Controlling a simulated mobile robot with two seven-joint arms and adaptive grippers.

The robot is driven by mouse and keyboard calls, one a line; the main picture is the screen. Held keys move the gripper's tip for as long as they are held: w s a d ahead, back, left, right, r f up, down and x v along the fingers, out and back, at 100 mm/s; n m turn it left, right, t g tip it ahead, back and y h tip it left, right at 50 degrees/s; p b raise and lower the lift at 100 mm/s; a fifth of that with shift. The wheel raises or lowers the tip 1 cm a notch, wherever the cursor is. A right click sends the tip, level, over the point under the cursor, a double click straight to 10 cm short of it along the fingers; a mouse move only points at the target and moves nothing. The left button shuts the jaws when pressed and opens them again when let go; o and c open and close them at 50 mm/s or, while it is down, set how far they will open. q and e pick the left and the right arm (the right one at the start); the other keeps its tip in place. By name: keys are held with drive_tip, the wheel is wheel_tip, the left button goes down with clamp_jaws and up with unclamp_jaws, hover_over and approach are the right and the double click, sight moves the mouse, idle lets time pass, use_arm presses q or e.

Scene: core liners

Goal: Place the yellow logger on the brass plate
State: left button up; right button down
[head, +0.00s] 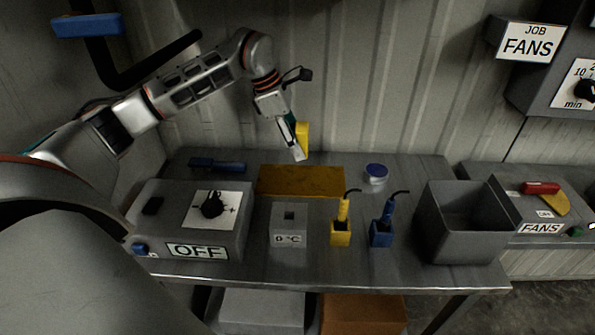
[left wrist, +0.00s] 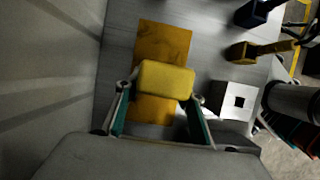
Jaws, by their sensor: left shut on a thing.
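The yellow logger (head: 302,137) is a small yellow block held upright in my left gripper (head: 296,140). In the left wrist view the logger (left wrist: 165,80) sits between the two fingers of the gripper (left wrist: 160,100), which are shut on it. The brass plate (head: 290,181) lies flat on the bench toward the back. In the left wrist view the plate (left wrist: 163,42) shows behind and below the logger, which hides part of it. The logger is above the plate, apart from it. My right gripper is not in view.
A grey 0 °C block (head: 288,225), a yellow probe (head: 341,232), a blue probe (head: 381,233) and an open grey bin (head: 464,248) stand on the bench (head: 330,268). A control box (head: 165,215) marked OFF is at left. A blue-lidded tin (head: 376,172) stands right of the plate.

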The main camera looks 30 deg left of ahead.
sight(302, 179)
use_arm(q)
drive_tip(key=shift+f, duration=4.4)
drive_tip(key=shift+f+b, duration=0.2)
drive_tip(key=shift+b, duration=0.1)
drive_tip(key=o, duration=1.2)
drive_tip(key=shift+r, duration=0.1)
drive_tip(key=p+v, duration=0.1)
drive_tip(key=v, duration=1.1)
drive_tip(key=shift+s+r, duration=0.1)
drive_tip(key=shift+s, duration=0.05)
drive_tip(key=shift+d, duration=0.1)
